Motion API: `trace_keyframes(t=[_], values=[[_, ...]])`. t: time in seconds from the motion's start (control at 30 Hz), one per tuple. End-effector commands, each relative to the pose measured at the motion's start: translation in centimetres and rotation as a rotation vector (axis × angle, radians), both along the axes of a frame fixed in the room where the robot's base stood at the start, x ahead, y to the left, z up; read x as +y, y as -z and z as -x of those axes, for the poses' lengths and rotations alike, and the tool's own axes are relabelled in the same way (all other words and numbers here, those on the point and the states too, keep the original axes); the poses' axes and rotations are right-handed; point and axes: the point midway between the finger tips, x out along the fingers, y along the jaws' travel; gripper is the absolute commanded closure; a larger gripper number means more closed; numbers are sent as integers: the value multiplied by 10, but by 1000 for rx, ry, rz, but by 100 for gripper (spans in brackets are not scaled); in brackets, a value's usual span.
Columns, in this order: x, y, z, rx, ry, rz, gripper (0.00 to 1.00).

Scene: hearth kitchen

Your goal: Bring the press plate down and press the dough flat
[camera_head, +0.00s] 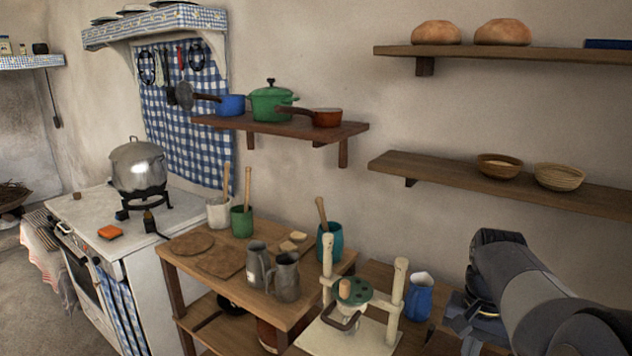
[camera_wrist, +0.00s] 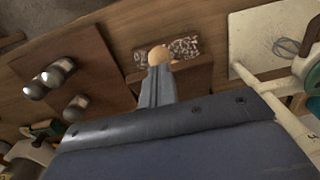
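The press (camera_head: 355,303) stands on the table at the lower middle of the head view. It has a cream base board (camera_head: 325,338), two cream posts (camera_head: 398,288) and a green round press plate (camera_head: 353,291) with a wooden knob, held between the posts above the board. Dough under the plate cannot be made out. In the wrist view a cream board (camera_wrist: 262,40) and a post lie at the right edge. My gripper (camera_head: 466,322) is right of the press, apart from it.
A blue jug (camera_head: 418,298) stands between the press and my gripper. Two grey metal jugs (camera_head: 286,277), a teal crock (camera_head: 329,243) and flat brown boards (camera_head: 190,244) are on the table left of the press. A shelf (camera_head: 500,184) with two bowls hangs above.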

Motion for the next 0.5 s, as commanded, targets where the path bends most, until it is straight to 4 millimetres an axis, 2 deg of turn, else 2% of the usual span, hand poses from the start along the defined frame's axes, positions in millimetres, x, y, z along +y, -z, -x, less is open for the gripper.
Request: trace_keyframes(t=[0.5], values=[[0,3,0,1,0,-1,100]])
